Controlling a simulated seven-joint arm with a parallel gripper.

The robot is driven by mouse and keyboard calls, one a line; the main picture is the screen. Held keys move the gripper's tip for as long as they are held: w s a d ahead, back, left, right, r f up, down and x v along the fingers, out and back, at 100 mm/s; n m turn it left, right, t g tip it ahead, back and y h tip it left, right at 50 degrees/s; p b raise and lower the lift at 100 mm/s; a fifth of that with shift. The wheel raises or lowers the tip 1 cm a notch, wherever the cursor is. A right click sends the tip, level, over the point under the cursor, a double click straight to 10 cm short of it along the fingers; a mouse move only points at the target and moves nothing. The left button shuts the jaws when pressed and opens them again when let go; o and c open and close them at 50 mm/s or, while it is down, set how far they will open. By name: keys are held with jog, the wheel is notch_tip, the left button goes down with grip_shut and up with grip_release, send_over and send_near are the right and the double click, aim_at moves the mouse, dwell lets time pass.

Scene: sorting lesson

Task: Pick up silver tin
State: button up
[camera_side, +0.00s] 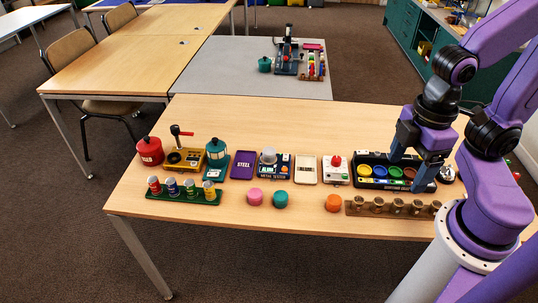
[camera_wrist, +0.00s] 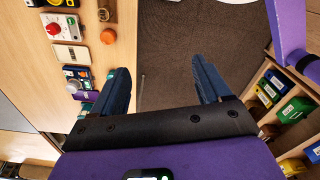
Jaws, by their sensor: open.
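A small silver-grey tin-like piece (camera_side: 268,155) sits on a dark blue tester (camera_side: 275,172) near the middle of the table's row of items. It also shows at the left of the wrist view (camera_wrist: 73,86). My gripper (camera_side: 409,174) is open, its fingers pointing down by the black tray at the right end of the table, well to the right of the silver piece. In the wrist view the gripper (camera_wrist: 160,72) has nothing between its fingers, only brown floor beyond. A shiny silver object (camera_side: 446,174) stands just right of the gripper; I cannot tell what it is.
A black tray with coloured cups (camera_side: 381,172) and a wooden rack (camera_side: 392,208) lie around the gripper. A white device with a red knob (camera_side: 336,170) and orange (camera_side: 333,203), teal (camera_side: 280,199) and pink (camera_side: 254,196) lids stand leftward. The table's back strip is clear.

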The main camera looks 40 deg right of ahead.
jog(key=w+a, duration=0.6)
jog(key=w, duration=0.5)
jog(key=m, duration=0.2)
send_over(268, 150)
jog(key=shift+h, duration=0.4)
jog(key=f, duration=2.2)
jog(key=shift+a+f, duration=0.25)
jog(key=shift+f, duration=0.05)
jog(key=shift+d+f, duration=0.15)
jog(key=shift+f, duration=1.2)
jog(key=shift+d+f, duration=0.1)
jog(key=shift+f, duration=1.25)
jog(key=shift+c, duration=0.2)
